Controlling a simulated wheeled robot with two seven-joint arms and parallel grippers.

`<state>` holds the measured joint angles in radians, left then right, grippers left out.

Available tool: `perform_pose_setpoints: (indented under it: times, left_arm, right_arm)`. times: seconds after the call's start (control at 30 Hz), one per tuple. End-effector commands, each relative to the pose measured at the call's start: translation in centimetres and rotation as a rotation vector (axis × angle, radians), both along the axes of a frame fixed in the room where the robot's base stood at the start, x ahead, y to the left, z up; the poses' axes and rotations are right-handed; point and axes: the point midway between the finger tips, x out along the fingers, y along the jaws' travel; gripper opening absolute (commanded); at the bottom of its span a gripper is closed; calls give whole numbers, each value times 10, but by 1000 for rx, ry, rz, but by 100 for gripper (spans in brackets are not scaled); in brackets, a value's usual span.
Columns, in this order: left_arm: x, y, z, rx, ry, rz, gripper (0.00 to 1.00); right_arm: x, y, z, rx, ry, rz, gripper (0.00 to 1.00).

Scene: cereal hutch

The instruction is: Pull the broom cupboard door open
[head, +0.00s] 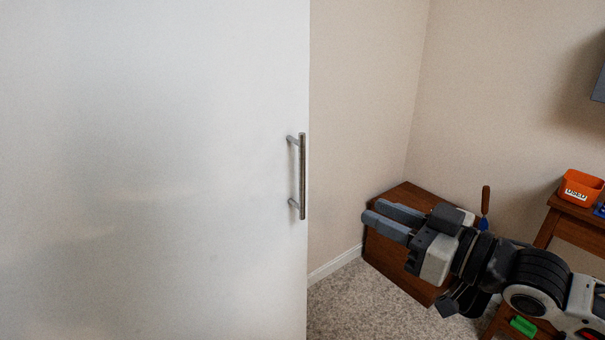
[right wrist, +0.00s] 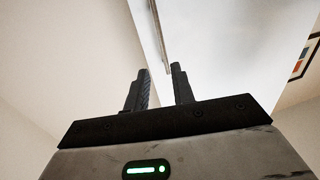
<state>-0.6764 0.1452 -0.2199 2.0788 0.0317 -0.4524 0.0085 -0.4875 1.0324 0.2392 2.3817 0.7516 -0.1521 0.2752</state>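The broom cupboard door (head: 150,170) is a large pale panel filling the left half of the head view. It looks shut, though its frame is out of view. Its upright metal bar handle (head: 303,175) sits near the door's right edge. The handle also shows in the right wrist view (right wrist: 160,35), above and beyond the fingertips. My right gripper (head: 378,218) is to the right of the handle and lower in the picture, with its fingers pointing left. Its fingers are apart with nothing between them, as the right wrist view (right wrist: 161,72) shows. My left gripper is not in view.
A brown wooden box (head: 400,195) stands against the wall behind my right gripper. A wooden table (head: 575,225) with an orange bin (head: 580,188) is at the right. A green object (head: 523,326) lies low at the right. Carpet (head: 350,305) is clear before the door edge.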

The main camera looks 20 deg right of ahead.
Motion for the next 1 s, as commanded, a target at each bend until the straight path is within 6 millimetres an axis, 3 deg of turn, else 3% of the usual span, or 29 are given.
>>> perform_pose_setpoints:
  times: [0.27, 0.57, 1.0]
  left_arm:
    - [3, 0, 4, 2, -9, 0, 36]
    - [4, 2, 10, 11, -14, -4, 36]
    - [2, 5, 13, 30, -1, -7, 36]
  right_arm:
    - [13, 8, 9, 7, -13, 9, 25]
    - [43, 27, 10, 7, -13, 11, 25]
    - [111, 70, 10, 6, -10, 13, 25]
